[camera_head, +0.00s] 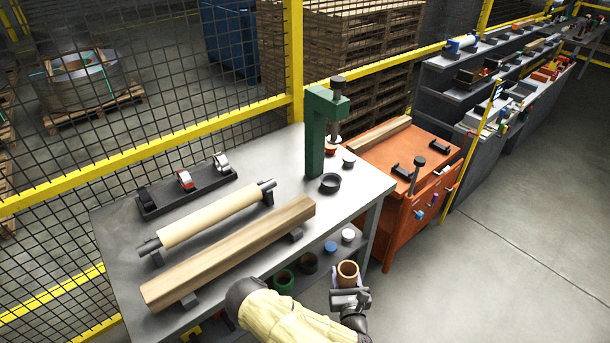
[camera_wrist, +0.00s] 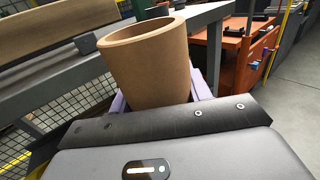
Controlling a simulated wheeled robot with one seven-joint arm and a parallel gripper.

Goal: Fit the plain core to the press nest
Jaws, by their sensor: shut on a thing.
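The plain core, a short brown cardboard tube (camera_head: 347,271), is held upright in my gripper (camera_head: 349,297) in front of the table's right front corner. In the wrist view the core (camera_wrist: 149,66) stands between the purple fingers with its open end up; its lower end is hidden by the gripper body. The green press (camera_head: 318,130) stands on the table's far right part. A dark ring-shaped cup (camera_head: 330,183), which looks like the press nest, sits on the table at the foot of the press. My gripper is apart from it, lower and nearer.
The steel table (camera_head: 368,188) also carries a long wooden beam (camera_head: 230,252), a cream roll (camera_head: 212,215) and a dark rack (camera_head: 187,190). An orange cabinet (camera_head: 393,215) stands right of it. A shelf below holds several rings. Floor at right is clear.

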